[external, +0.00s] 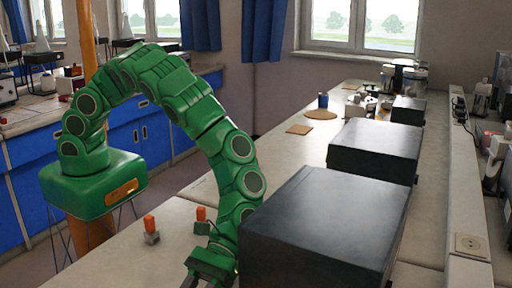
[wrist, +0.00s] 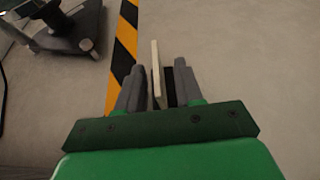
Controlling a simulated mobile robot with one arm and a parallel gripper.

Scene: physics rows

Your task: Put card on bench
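My gripper (wrist: 158,85) has its two grey fingers closed about a thin, pale card (wrist: 156,70), seen edge-on and standing up between the dark finger pads. In the external view my gripper (external: 210,266) is low at the bottom edge, left of a large black box, and its tips are cut off. The card cannot be made out there. The long pale bench (external: 283,158) runs from the foreground to the window. In the wrist view, grey floor lies behind the card.
Black boxes (external: 325,228) (external: 375,147) stand along the bench. Two orange-topped items (external: 151,229) (external: 201,214) stand left of my arm. A flat brown square (external: 299,129) lies farther back. The wrist view shows a yellow-black floor stripe (wrist: 123,48) and a dark stand base (wrist: 65,30).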

